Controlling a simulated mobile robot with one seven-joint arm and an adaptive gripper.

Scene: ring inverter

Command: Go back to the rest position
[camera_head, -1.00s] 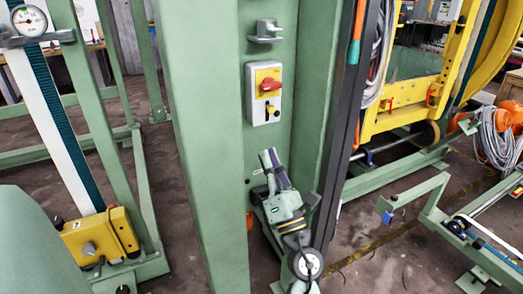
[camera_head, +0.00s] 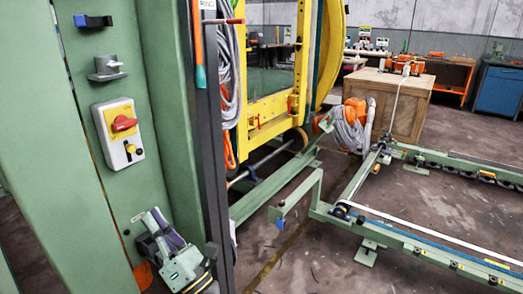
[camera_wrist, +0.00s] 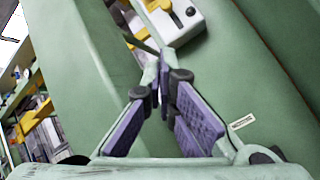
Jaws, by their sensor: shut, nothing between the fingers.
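My gripper (camera_head: 155,220) is low at the left of the head view, in front of the green column, below the switch box. The wrist view shows its purple-padded fingers (camera_wrist: 164,72) shut, tips together, with nothing between them. The white switch box (camera_head: 118,133) with a yellow plate, a red rotary knob and a smaller yellow-and-black knob is fixed to the green column (camera_head: 80,55). Part of this box also shows at the top of the wrist view (camera_wrist: 183,20). The fingers appear apart from it, with the green surface behind them. The rest of my arm is mostly out of view.
A dark upright post (camera_head: 217,150) stands just right of my gripper. A yellow frame (camera_head: 265,105) and grey cable coils (camera_head: 352,130) lie beyond. A low green rail frame (camera_head: 410,230) crosses the right side. Bare floor (camera_head: 320,260) shows between.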

